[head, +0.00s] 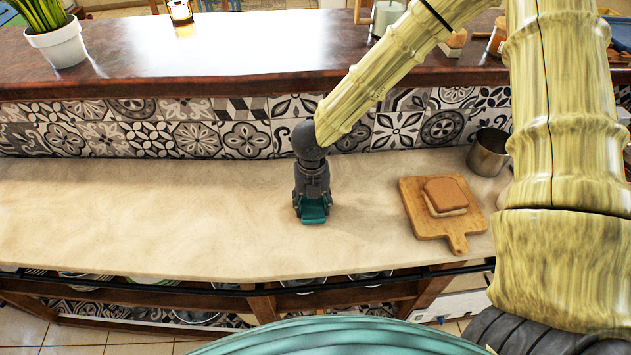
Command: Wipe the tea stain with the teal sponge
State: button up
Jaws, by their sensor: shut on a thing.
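My gripper (312,197) reaches down to the beige counter (150,215), near its middle. It is shut on the teal sponge (314,212), which shows as a small teal block at the fingertips. The sponge is at or just above the counter surface; I cannot tell whether it touches. The gripper hides part of the sponge and the counter behind it. I can make out no clear tea stain on the visible counter; any stain under the sponge is hidden.
A wooden board (414,212) with bread slices (446,194) lies right of my gripper. A metal cup (488,153) stands behind it. A patterned tile wall (190,135) and raised dark ledge (190,72) bound the back. The counter's left side is clear.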

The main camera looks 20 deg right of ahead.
jog(key=shift+d+r+p, duration=0.2)
jog(key=shift+r+p, duration=0.15)
jog(key=shift+p, duration=0.05)
jog(key=shift+r+p, duration=0.35)
jog(key=shift+r, duration=0.55)
notch_tip(320, 180, up, 2)
jog(key=shift+a+r+p, duration=0.1)
jog(key=shift+r+p, duration=0.05)
jog(key=shift+p, duration=0.85)
jog(key=shift+r+p, duration=1.5)
jog(key=shift+r, duration=0.2)
